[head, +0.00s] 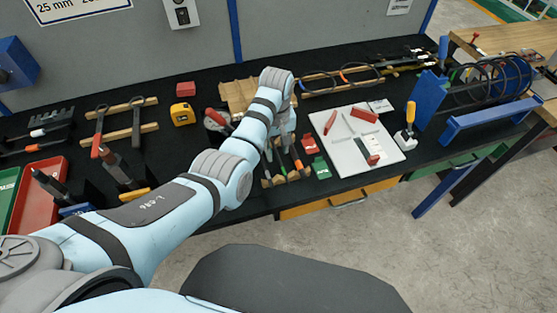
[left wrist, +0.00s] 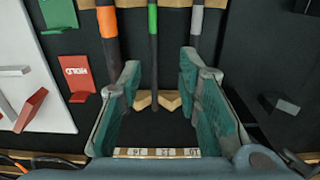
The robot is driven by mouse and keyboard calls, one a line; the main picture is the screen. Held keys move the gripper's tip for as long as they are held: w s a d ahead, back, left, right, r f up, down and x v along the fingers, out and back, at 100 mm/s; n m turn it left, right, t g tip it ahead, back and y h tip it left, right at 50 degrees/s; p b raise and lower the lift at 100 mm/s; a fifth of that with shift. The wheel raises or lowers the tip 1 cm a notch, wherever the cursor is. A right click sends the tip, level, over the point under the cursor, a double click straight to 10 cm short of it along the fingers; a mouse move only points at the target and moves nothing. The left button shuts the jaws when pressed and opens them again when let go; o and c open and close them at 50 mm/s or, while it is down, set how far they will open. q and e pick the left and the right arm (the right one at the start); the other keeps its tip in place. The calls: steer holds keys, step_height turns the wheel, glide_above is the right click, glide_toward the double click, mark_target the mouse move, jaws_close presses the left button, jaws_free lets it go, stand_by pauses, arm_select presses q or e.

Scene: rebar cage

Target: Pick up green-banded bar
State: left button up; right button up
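The green-banded bar (left wrist: 153,45) lies in the left wrist view between an orange-banded bar (left wrist: 110,40) and a grey-banded bar (left wrist: 195,25). It is dark, with a bright green band near the top of the picture. My left gripper (left wrist: 158,82) is open and empty, one finger on each side of the green-banded bar's line. I cannot tell its height above the bar. In the head view my left gripper (head: 284,122) is over the bars at the table's front, partly hidden by my arm. My right gripper is not in view.
A yellow tape measure (head: 181,114) and a blue stand (head: 430,98) are farther off.

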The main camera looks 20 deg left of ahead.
mark_target(279, 159)
arm_select(q)
steer(key=f, duration=0.2)
steer(key=w+f, duration=0.1)
steer(key=f, duration=0.1)
steer(key=shift+d+b, duration=0.2)
steer(key=shift+b, duration=0.2)
steer(key=shift+f, duration=0.2)
steer(key=shift+s+r, duration=0.15)
steer(key=shift+r, duration=0.05)
steer(key=shift+s+r, duration=0.1)
steer(key=shift+s, duration=0.05)
jaws_close()
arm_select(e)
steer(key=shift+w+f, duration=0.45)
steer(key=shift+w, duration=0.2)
